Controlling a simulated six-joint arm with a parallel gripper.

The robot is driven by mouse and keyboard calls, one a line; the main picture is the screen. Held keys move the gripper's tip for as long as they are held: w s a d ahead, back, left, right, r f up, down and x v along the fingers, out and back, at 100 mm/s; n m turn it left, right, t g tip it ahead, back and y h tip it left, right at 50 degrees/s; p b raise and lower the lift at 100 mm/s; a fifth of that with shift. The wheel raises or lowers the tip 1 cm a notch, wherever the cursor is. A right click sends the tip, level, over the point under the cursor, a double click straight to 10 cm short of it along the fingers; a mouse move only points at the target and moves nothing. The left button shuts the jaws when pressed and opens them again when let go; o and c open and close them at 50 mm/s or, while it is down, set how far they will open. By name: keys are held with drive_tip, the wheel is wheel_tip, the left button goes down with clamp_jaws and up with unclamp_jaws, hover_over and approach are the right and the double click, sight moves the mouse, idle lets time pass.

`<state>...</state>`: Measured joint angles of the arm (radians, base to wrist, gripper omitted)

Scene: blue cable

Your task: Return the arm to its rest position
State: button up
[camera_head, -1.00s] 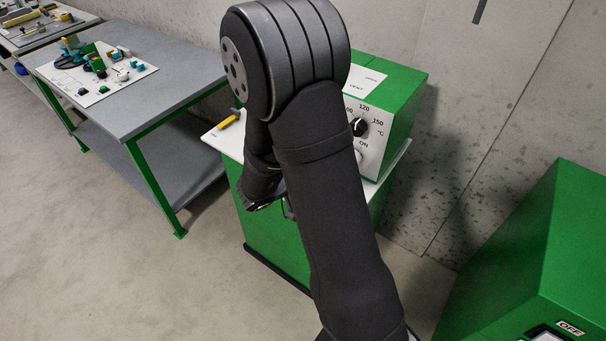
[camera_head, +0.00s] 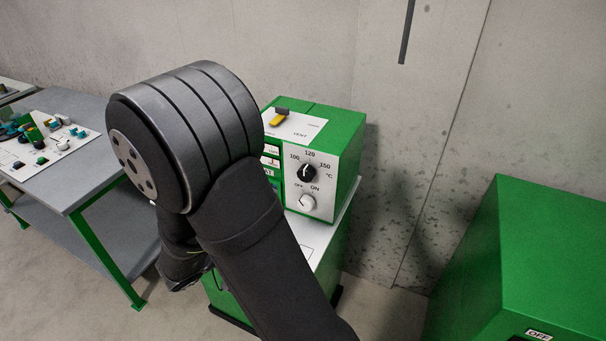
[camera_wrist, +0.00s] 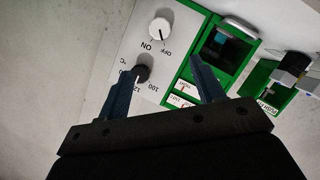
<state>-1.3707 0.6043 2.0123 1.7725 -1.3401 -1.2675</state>
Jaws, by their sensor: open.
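My arm (camera_head: 262,255) crosses the middle of the head view, its big ribbed joint in front of the left part of the green box. In that view my gripper hangs low behind the arm and is mostly hidden. In the wrist view my gripper (camera_wrist: 162,72) is open, its two dark blue fingers spread with nothing held between them. The box's white panel lies beyond the fingers, with a black dial (camera_wrist: 142,72) close to the left fingertip in the picture. I cannot tell whether they touch. No cable is clearly visible.
The green box (camera_head: 345,150) stands on a white-topped stand, with a yellow-handled lever (camera_head: 278,118) on top. A workbench (camera_head: 95,185) with parts is at left. A large green cabinet (camera_head: 545,250) stands at right. Bare floor and wall show between box and cabinet.

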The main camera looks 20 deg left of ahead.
sight(304, 205)
drive_tip(key=x, duration=1.7)
drive_tip(key=shift+w+f, duration=0.2)
drive_tip(key=shift+s, duration=0.1)
drive_tip(key=shift+d, duration=0.1)
drive_tip(key=shift+r+m+y, duration=0.1)
drive_tip(key=shift+m+y, duration=0.3)
drive_tip(key=shift+m, duration=0.2)
drive_tip(key=shift+m+g+y, duration=0.3)
drive_tip(key=shift+m+y, duration=0.5)
drive_tip(key=shift+m, duration=0.4)
drive_tip(key=shift+d+m+y, duration=0.15)
drive_tip(key=shift+m+y, duration=0.75)
drive_tip(key=shift+m, duration=0.4)
idle(0.5)
